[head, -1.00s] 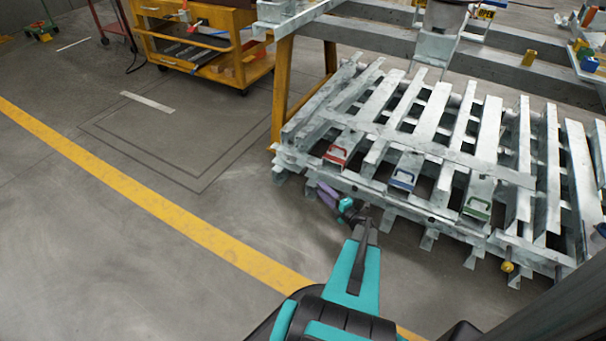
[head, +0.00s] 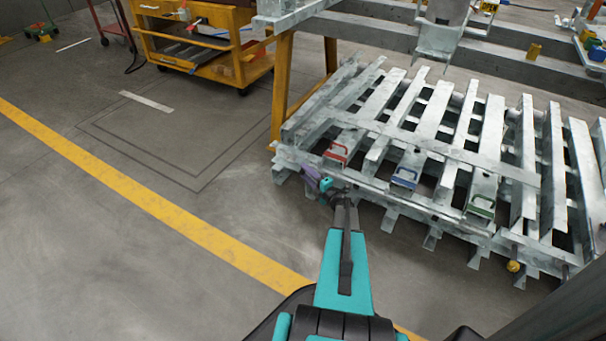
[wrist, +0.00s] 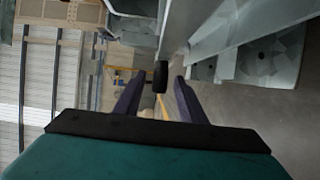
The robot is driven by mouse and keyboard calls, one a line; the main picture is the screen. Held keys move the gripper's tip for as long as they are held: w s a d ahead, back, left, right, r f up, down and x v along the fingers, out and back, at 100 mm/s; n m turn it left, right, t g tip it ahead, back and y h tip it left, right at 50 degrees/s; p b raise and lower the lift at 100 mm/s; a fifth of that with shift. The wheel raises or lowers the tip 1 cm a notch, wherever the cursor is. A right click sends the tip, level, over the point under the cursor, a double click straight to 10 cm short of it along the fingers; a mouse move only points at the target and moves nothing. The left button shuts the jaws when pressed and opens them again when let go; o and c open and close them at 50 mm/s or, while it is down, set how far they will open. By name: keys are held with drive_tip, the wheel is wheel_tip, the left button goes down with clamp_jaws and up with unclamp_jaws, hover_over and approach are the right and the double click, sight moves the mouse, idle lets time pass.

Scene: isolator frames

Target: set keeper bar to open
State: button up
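A galvanised slatted metal frame (head: 430,145) fills the right of the head view, with a long flat bar across its slats. No bar is clearly marked as the keeper bar, so I cannot tell which it is. My gripper (head: 308,173), with purple fingers, is at the frame's front left edge. In the wrist view my gripper (wrist: 159,76) has its fingers apart. A dark rounded knob or bar end (wrist: 160,76) shows between the fingertips, with gaps on both sides. Whether it is inside the grip or beyond it is unclear. Grey metal plates (wrist: 235,30) lie close on the right.
Red (head: 336,152), blue (head: 405,177) and green (head: 481,206) handles sit along the frame's front. A yellow knob (head: 513,266) is at its front right. A yellow-orange cart (head: 205,45) stands at the back left.

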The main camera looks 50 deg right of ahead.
drive_tip(key=shift+w+d, duration=0.15)
drive_tip(key=shift+w, duration=0.85)
drive_tip(key=shift+c, duration=0.2)
clamp_jaws()
